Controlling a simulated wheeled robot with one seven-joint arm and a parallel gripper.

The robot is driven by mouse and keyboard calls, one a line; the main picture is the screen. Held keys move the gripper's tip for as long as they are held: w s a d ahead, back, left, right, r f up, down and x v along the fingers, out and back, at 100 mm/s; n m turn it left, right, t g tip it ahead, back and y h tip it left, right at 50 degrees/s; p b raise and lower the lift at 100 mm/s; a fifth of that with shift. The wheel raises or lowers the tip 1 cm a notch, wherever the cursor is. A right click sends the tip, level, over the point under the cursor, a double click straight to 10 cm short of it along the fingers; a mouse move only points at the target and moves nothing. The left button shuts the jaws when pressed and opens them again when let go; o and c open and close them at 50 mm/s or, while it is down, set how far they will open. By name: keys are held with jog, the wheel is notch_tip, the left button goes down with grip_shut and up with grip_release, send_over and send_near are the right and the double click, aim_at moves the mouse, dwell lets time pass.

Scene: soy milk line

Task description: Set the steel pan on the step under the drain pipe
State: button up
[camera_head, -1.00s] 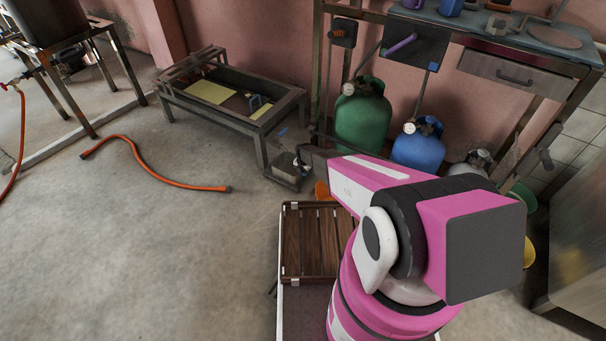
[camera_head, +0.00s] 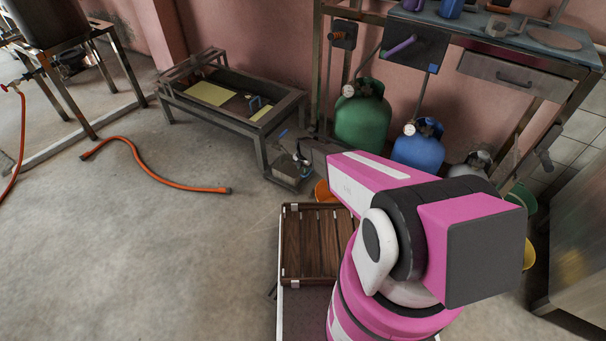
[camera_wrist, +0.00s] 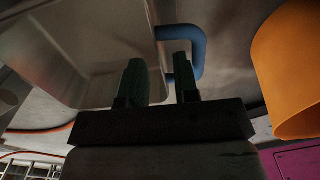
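In the wrist view the steel pan (camera_wrist: 88,60) fills the upper left, with a blue loop handle (camera_wrist: 200,50) on its right side. My gripper (camera_wrist: 160,72) has its two dark green fingers apart. The right finger overlaps the handle, and bare pan wall shows between the fingers. In the head view my gripper (camera_head: 304,152) is small and dark beside the low step (camera_head: 287,181) at the low table's right front leg. The pan is too small there to tell exactly how it sits. A small blue lever (camera_head: 283,133), perhaps on the drain pipe, shows just above.
An orange bucket (camera_wrist: 291,70) stands close on the right in the wrist view. Green (camera_head: 362,117) and blue (camera_head: 418,150) gas cylinders stand behind my arm. The low table (camera_head: 228,110) is left of the step. An orange hose (camera_head: 150,172) lies on otherwise clear floor.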

jog(key=s+d+r+m, duration=0.2)
jog(key=s+r+m, duration=0.1)
jog(key=r, duration=0.5)
jog(key=s+d+r+m, duration=0.3)
jog(key=s+r+m, duration=0.1)
jog(key=r, duration=0.3)
jog(key=s+d+r+m, duration=0.2)
jog(key=s+r+m, duration=0.1)
jog(key=r, duration=0.5)
jog(key=s+d+r+m, duration=0.4)
jog(key=s+r+m, duration=0.5)
jog(key=s+r, duration=0.1)
jog(key=s+d+r+m, duration=0.5)
jog(key=s+r+m, duration=0.5)
jog(key=r, duration=0.1)
jog(key=shift+s, duration=0.35)
